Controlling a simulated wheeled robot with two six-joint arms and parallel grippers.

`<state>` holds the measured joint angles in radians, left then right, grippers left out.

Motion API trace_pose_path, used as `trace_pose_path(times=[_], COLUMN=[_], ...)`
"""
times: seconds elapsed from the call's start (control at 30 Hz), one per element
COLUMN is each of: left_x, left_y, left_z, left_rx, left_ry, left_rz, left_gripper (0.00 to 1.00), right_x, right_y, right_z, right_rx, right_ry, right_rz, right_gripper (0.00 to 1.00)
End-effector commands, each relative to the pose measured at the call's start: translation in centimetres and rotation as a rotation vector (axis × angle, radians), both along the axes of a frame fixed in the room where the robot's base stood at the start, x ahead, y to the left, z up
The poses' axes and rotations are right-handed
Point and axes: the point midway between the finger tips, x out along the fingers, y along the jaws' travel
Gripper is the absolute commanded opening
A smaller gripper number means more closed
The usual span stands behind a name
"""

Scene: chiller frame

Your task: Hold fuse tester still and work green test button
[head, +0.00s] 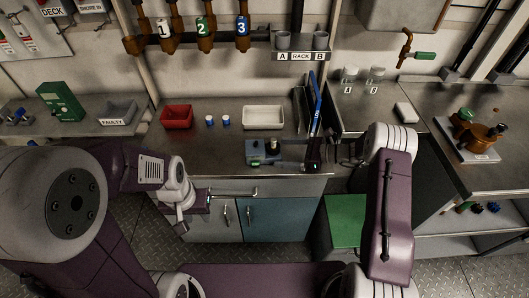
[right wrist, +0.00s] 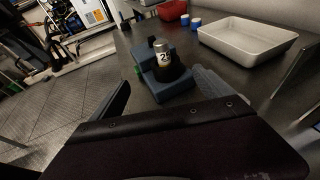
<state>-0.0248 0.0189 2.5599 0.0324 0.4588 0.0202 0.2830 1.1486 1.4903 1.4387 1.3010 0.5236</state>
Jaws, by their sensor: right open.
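The fuse tester (head: 262,158) is a small blue-grey block on the middle bench near its front edge. In the right wrist view the tester (right wrist: 168,86) holds an upright cylinder (right wrist: 163,55) labelled 2 in a dark round seat. A green part, seemingly the test button (right wrist: 138,70), shows on its left side there. My right gripper (head: 289,161) is open at the tester's right; its fingers point at the tester, and contact cannot be told. My left gripper (head: 205,201) is low in front of the bench, away from the tester; its finger gap is unclear.
A white tray (head: 263,117), a red bin (head: 176,117) and two blue-capped pieces (head: 217,121) stand behind the tester. A blue binder-like item (head: 316,104) stands upright close to my right gripper. Bench space left of the tester is clear.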

Motion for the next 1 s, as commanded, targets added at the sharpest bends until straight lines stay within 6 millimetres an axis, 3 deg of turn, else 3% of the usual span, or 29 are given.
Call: trace_pose_path(times=[0.2,0.4,0.8,0.9,1.0], left_x=[0.0,0.0,0.0,0.0,0.0], left_y=[0.0,0.0,0.0,0.0,0.0], left_z=[-1.6,-2.5,-2.6,-2.6,-2.6], left_rx=[0.0,0.0,0.0,0.0,0.0], left_ry=[0.0,0.0,0.0,0.0,0.0], left_rz=[0.0,0.0,0.0,0.0,0.0], left_gripper=[0.35,0.35,0.35,0.35,0.35], right_x=[1.0,1.7,2.0,2.0,2.0], right_y=[3.7,6.0,6.7,6.7,6.7], right_z=[-1.6,-2.2,-2.2,-2.2,-2.2], right_rx=[-0.001,-0.001,-0.001,-0.001,-0.001], right_ry=[0.001,0.0,0.001,0.001,0.001], right_rz=[0.005,0.003,0.001,0.001,0.001], right_gripper=[0.9,0.9,0.9,0.66,0.6])
